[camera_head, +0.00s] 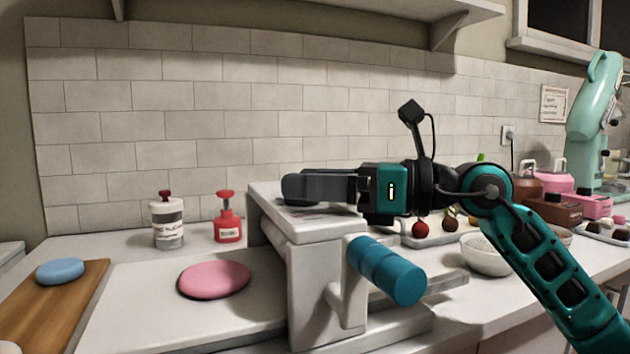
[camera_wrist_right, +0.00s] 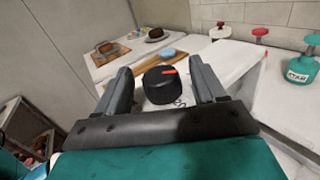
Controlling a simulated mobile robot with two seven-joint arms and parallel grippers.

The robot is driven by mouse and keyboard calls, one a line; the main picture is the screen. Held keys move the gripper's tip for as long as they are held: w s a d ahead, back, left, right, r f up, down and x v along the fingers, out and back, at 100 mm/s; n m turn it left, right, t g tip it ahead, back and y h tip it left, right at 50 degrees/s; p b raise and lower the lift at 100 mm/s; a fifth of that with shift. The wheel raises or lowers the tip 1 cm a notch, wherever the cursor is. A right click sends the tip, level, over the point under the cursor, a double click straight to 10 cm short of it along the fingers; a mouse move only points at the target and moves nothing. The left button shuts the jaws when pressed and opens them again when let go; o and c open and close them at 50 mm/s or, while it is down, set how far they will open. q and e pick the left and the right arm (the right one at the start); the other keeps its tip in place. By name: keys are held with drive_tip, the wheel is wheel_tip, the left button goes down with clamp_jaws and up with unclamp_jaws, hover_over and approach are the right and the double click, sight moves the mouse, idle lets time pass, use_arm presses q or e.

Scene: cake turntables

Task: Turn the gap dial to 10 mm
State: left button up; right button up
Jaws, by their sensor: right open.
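The gap dial (camera_wrist_right: 162,88) is a round black knob with a red pointer mark on its top, on the white top of the dough-sheeter-like machine (camera_head: 315,262). In the right wrist view it sits between the two fingers of my right gripper (camera_wrist_right: 161,68), with a space on each side. Dark scale print shows beside the knob, too small to read. In the head view my right gripper (camera_head: 305,188) lies level over the machine's top, its open fingers pointing left and largely hiding the dial. My left gripper is out of view.
A blue roller-like handle (camera_head: 388,270) sticks out of the machine's front. A pink dough disc (camera_head: 214,279) lies on the left bed. A red dispenser (camera_head: 228,220) and a white jar (camera_head: 167,224) stand behind. A white bowl (camera_head: 485,256) stands right, near my arm.

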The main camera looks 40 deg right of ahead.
drive_tip(key=c, duration=1.1)
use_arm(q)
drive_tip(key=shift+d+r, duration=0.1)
use_arm(e)
drive_tip(key=shift+o, duration=0.2)
